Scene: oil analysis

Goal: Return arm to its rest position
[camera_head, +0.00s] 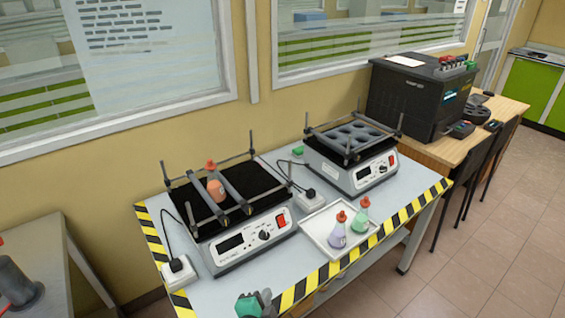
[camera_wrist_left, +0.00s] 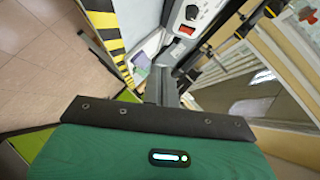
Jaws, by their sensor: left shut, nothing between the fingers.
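My left gripper (camera_head: 264,299) is low in the head view, at the front edge of the striped table (camera_head: 292,203). Its green and dark body is partly cut off by the bottom edge. In the left wrist view its fingers (camera_wrist_left: 161,88) are shut with nothing between them. It is apart from the flasks and shakers. My right gripper is not in view. An orange flask with a red cap (camera_head: 215,188) stands on the left shaker (camera_head: 243,243). A purple flask (camera_head: 338,236) and a green flask (camera_head: 360,221) stand in a white tray (camera_head: 319,243).
A second shaker (camera_head: 361,179) with an empty holder plate stands at the back right. A dark machine (camera_head: 413,102) sits on a wooden table farther right. White power sockets (camera_head: 179,274) and black cables lie on the striped table. Windows line the wall behind.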

